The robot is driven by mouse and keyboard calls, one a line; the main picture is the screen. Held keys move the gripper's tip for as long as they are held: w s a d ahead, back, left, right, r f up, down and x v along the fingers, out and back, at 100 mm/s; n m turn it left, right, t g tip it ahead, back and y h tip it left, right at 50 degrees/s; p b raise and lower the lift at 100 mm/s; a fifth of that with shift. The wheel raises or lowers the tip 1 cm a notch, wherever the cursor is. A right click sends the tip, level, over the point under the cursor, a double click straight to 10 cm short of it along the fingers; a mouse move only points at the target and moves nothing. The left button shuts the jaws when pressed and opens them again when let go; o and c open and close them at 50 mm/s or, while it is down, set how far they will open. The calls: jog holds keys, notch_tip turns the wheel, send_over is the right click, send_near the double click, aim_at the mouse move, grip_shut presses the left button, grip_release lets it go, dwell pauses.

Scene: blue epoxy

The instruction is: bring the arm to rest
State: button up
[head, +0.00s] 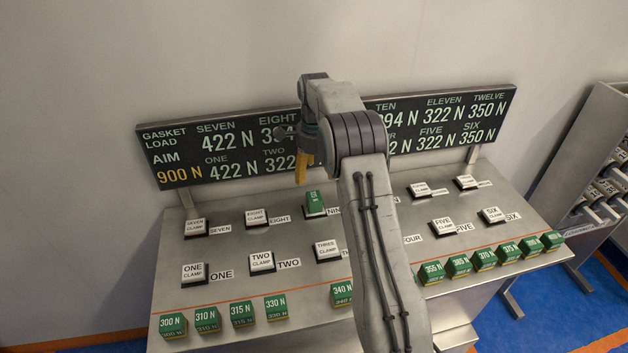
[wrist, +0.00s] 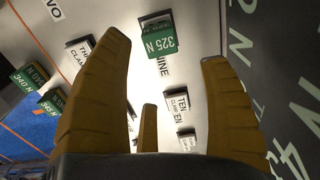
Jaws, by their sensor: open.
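My arm (head: 380,240) reaches up from the bottom of the head view and bends over toward the display board. My gripper (head: 302,172) hangs fingers down in front of the board, above the sloping console. In the wrist view its yellow-brown fingers (wrist: 168,60) are spread wide, with nothing between them. A green 325 N block (head: 315,202) sits on the clamp pad at NINE, below my gripper and apart from it. The block also shows in the wrist view (wrist: 158,40). My arm hides part of the console and the board's middle.
The board (head: 215,170) shows gasket loads and an aim of 900 N. White clamp pads such as ONE (head: 194,273) and SIX (head: 493,215) stand in two rows. Several green blocks (head: 241,314) line the front edge. A rack (head: 600,180) stands at right.

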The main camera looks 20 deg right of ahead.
jog(key=shift+r, duration=0.55)
